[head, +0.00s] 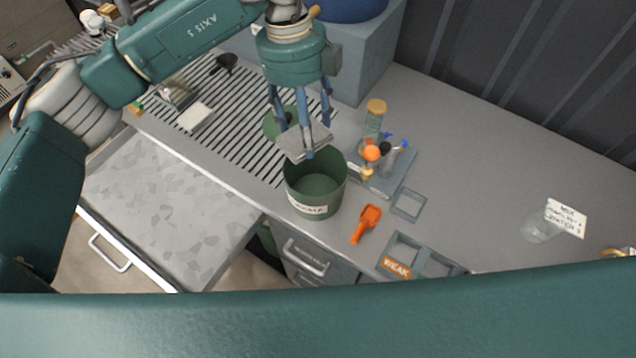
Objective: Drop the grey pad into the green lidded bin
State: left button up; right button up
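The green bin (315,197) stands upright on the counter near its front edge, open at the top, with a pale label on its front. Its inside looks empty where I can see it. A round green lid (271,124) lies behind it on the slatted area, partly hidden by my gripper. My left gripper (305,145) points down just above and behind the bin's rim. Its blue fingers are shut on the grey pad (297,141), which overlaps the bin's far rim in the picture. I cannot tell whether pad and rim touch. My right gripper is not in view.
A clear jar (540,229) stands farther right. The right counter is mostly clear.

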pick_arm(q)
notch_tip(320, 180, down, 3)
jog(key=shift+d+r+b, duration=0.1)
jog(key=shift+r+b, duration=0.1)
jog(key=shift+b, duration=0.3)
jog(key=shift+f, duration=0.5)
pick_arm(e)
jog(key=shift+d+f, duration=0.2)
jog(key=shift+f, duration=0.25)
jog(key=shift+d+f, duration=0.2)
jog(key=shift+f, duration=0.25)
pick_arm(q)
jog(key=o, duration=1)
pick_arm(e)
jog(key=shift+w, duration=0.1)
pick_arm(q)
jog(key=shift+r, duration=0.1)
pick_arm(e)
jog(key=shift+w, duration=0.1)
pick_arm(q)
jog(key=r, duration=0.4)
jog(key=w+r, duration=0.1)
jog(key=r, duration=0.2)
jog(key=a+r, duration=0.1)
jog(key=r, duration=0.3)
jog(key=shift+w+r, duration=0.25)
jog(key=shift+r, duration=0.1)
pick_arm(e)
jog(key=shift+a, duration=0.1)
